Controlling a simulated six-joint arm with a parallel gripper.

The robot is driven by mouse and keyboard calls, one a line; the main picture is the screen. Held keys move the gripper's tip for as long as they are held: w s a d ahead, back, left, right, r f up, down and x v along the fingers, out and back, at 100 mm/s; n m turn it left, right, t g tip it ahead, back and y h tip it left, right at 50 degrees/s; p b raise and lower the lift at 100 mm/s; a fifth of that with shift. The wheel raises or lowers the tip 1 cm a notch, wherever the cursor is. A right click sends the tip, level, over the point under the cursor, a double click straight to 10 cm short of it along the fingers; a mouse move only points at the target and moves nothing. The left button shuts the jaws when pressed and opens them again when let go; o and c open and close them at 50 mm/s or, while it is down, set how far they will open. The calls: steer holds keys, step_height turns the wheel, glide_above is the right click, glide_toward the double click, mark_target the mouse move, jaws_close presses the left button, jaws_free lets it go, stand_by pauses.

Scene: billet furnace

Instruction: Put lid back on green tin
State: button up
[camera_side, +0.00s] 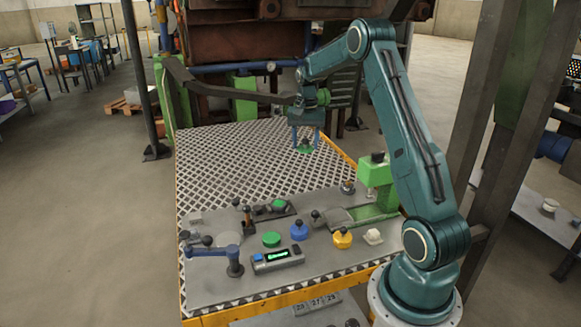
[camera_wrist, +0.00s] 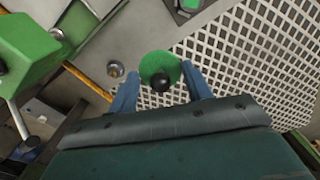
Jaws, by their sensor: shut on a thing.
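A round green lid with a black knob is held in my gripper (camera_side: 306,142), above the metal grating in the side view. The lid (camera_side: 305,149) also shows in the wrist view (camera_wrist: 157,63), between the two blue fingers of my gripper (camera_wrist: 161,72). My gripper is shut on it. The green tin (camera_side: 271,239) stands on the grey plate near the front of the table, with no knob showing on top. It is well in front of my gripper and to its left. The tin is not clearly seen in the wrist view.
A blue knobbed tin (camera_side: 299,231) and a yellow one (camera_side: 342,239) stand right of the green tin. A display box (camera_side: 278,257) lies in front. A blue crank (camera_side: 234,258) is at left, a green press (camera_side: 376,171) at right. The grating (camera_side: 235,160) is mostly clear.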

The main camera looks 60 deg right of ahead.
steer(key=shift+a, duration=0.1)
steer(key=w+a+f+n, duration=0.25)
steer(key=a+f, duration=0.35)
steer(key=a, duration=0.5)
steer(key=n, duration=0.4)
glide_above(272, 237)
step_height(272, 237, down, 5)
steer(key=shift+a+m, duration=0.1)
steer(key=shift+m, duration=0.15)
steer(key=shift+f, duration=0.15)
steer(key=shift+f, duration=3.05)
steer(key=shift+f, duration=0.15)
steer(key=o, duration=1)
